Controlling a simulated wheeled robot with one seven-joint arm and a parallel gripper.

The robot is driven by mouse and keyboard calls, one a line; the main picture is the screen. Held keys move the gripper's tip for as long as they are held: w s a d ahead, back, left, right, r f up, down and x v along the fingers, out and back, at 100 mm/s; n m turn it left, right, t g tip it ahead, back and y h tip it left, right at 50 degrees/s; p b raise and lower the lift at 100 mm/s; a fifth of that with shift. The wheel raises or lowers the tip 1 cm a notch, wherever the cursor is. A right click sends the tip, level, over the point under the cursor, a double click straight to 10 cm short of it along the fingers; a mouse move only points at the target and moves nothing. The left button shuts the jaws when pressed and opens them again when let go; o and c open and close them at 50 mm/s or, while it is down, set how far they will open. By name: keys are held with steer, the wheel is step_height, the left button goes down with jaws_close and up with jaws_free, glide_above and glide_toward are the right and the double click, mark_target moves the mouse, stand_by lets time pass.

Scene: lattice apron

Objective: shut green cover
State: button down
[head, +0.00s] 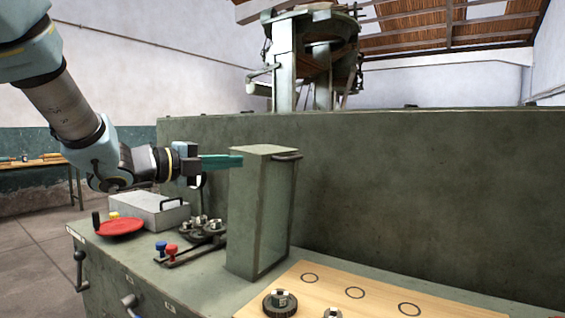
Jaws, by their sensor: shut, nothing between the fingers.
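The green cover (258,215) appears to be the tall, narrow grey-green box standing upright on the bench, with a dark handle (287,157) at its upper right. Whether it is hinged at its base cannot be told. My gripper (238,160) comes in from the left, level with the top of the cover. Its green fingers are shut and empty, and point right at the cover's upper left edge. Whether they touch it or are a little apart cannot be told. Several metal gears (203,229) sit uncovered on the bench left of the cover.
A grey box with a handle (150,211), a red handwheel (121,227) and blue and red knobs (166,248) stand left of the cover. A wooden board (335,285) with ring marks and gear parts (280,302) lies at front right. A high green wall (400,200) closes the back.

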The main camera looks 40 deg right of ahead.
mark_target(262, 156)
steer(key=shift+m+g, duration=0.3)
steer(key=shift+m, duration=0.1)
steer(key=d+p, duration=0.1)
steer(key=d, duration=0.2)
steer(key=s+d+p, duration=0.1)
steer(key=d, duration=0.3)
steer(key=d+p, duration=0.1)
steer(key=d, duration=0.3)
steer(key=shift+s+r, duration=0.1)
steer(key=shift+s, duration=0.3)
steer(key=w, duration=0.1)
steer(key=w+a+p, duration=0.1)
steer(key=w, duration=0.1)
steer(key=shift+w+a+r+p, duration=0.1)
steer(key=shift+w+a+p, duration=0.05)
steer(key=shift+p, duration=0.15)
steer(key=shift+w+a, duration=0.1)
steer(key=shift+w, duration=0.2)
